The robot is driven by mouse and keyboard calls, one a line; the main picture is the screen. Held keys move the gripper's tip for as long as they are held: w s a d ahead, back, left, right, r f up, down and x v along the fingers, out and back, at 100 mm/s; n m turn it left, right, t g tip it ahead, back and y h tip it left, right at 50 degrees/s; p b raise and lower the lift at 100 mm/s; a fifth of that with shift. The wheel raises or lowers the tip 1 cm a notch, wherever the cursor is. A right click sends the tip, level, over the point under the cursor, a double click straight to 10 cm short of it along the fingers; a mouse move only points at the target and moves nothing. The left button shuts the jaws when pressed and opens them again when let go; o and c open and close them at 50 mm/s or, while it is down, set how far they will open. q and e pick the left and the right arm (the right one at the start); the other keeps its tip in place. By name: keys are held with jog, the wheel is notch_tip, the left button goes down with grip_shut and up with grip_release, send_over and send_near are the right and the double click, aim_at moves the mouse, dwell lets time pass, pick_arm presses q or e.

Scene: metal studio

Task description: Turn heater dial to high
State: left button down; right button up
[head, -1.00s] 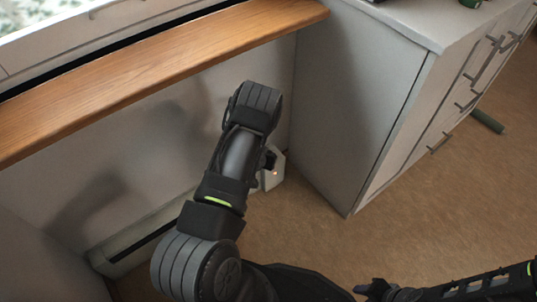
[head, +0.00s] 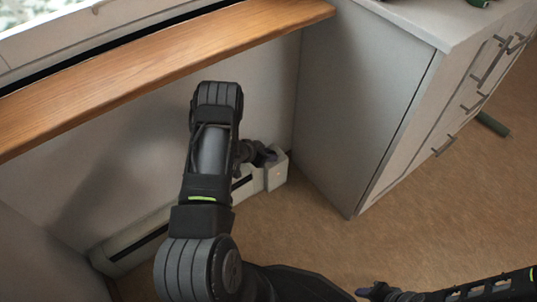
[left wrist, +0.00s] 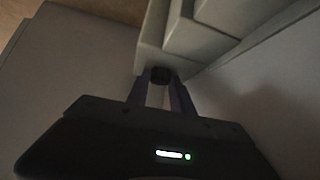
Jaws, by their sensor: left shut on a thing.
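The heater (head: 140,243) is a long, low, pale unit along the wall near the floor, with a box-shaped right end (head: 276,172). My left gripper (head: 266,154) is at the top of that end, reaching in from the left. In the left wrist view, the small dark dial (left wrist: 160,74) sits on the pale heater body (left wrist: 152,50), between the tips of my left gripper (left wrist: 160,84), which is shut on it. The dial's markings cannot be read. My right gripper (head: 372,292) is at the bottom edge, well away from the heater; its jaws are unclear.
A wooden sill (head: 150,75) runs above the heater. A white cabinet (head: 360,100) with drawers stands close to the heater's right end. The brown floor (head: 310,225) in front is clear.

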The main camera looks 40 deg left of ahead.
pick_arm(q)
jog(key=shift+a, duration=0.1)
jog(key=c, duration=1.1)
grip_release()
jog(key=shift+d+n+y, duration=0.2)
jog(key=shift+n+y, duration=0.1)
